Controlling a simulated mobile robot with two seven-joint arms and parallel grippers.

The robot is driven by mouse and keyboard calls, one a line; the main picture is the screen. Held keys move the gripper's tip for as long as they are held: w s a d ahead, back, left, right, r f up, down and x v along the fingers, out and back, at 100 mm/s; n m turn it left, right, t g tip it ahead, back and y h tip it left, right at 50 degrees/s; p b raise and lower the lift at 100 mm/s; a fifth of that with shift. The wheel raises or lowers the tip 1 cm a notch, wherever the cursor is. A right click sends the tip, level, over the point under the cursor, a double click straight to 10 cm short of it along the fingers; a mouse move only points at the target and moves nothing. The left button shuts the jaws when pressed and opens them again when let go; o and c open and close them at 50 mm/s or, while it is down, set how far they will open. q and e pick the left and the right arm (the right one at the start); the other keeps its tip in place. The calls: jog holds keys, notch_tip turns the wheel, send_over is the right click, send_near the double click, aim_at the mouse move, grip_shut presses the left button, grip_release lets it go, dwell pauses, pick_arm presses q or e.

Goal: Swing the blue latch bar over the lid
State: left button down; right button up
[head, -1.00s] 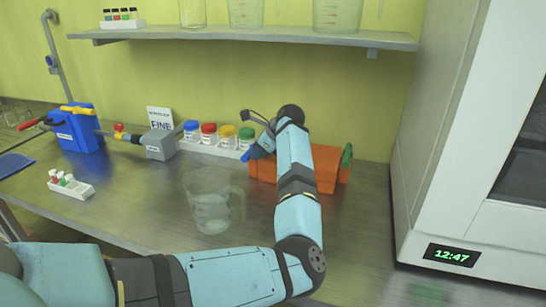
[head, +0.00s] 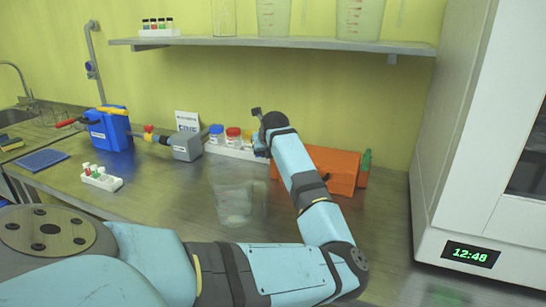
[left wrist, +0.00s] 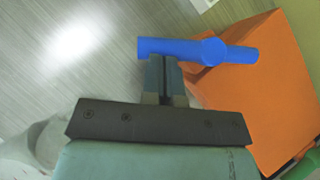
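The blue latch bar (left wrist: 180,48) shows in the left wrist view. It lies crosswise just at my fingertips, and its round pivot end overlaps the edge of the orange box (left wrist: 255,90). My left gripper (left wrist: 165,62) has its two fingers close together, at or touching the bar's side, with no sign of the bar between them. In the head view the orange box (head: 335,170) stands at the back of the bench, and my left gripper (head: 260,147) is at its left end. My wrist hides the bar there. My right gripper is not in view.
A glass beaker (head: 233,203) stands in front of the box. Colour-capped bottles (head: 234,137) stand in a white rack left of my gripper. A small vial rack (head: 101,178) and a blue device (head: 108,130) are further left. A white cabinet (head: 440,215) is at right.

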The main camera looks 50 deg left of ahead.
pick_arm(q)
jog(key=a+b, duration=0.1)
jog(key=b, duration=0.1)
jog(key=a+b, duration=0.1)
jog(key=b, duration=0.1)
jog(key=shift+a+f+m, duration=0.3)
jog(key=shift+a+m, duration=0.1)
jog(key=shift+w+a+r+b, duration=0.1)
jog(key=shift+w+a+b, duration=0.2)
jog(key=shift+a+b, duration=0.5)
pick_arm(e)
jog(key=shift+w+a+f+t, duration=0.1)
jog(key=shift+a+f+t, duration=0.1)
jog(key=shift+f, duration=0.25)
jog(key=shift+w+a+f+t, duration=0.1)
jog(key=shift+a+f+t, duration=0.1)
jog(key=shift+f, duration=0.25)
pick_arm(q)
jog(key=shift+d, duration=0.1)
jog(key=shift+w+r, duration=0.1)
